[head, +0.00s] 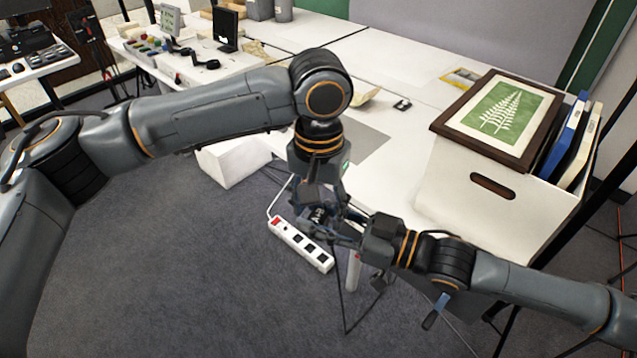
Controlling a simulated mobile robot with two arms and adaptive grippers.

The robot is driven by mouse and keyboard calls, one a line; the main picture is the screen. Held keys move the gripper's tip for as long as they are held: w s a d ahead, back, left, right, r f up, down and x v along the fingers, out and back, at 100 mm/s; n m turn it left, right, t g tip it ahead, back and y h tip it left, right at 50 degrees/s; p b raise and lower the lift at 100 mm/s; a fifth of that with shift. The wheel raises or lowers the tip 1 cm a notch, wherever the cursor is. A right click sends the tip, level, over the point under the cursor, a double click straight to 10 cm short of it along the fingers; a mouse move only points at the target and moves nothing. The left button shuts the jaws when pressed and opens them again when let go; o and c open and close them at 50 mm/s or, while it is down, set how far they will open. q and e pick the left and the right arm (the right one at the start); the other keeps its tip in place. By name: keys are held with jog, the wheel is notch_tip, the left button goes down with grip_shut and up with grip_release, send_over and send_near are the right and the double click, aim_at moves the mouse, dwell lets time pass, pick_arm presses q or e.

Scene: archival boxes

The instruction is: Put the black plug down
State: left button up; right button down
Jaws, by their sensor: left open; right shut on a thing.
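My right gripper (338,232) comes in from the right and is shut on a small black plug (318,213); the fingers partly hide it. My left gripper (322,198) points down from above, open, very close to the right gripper, and the two overlap in the picture. A white power strip (301,245) with a red switch and several dark sockets shows just below both grippers. I cannot tell whether the plug touches the strip or what the strip rests on. A dark cable (344,300) hangs below the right gripper.
The white table (415,130) has a grey mat (366,146) near its edge. A white box (490,205) at the right carries a framed fern picture (502,113) and binders (572,140). A white box (233,162) stands below the table at left. Grey carpet (180,270) is clear.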

pick_arm(q)
jog(key=shift+f, duration=1.35)
jog(key=shift+c, duration=0.4)
grip_shut()
pick_arm(e)
jog(key=c, duration=0.9)
grip_release()
jog(key=shift+o, duration=0.2)
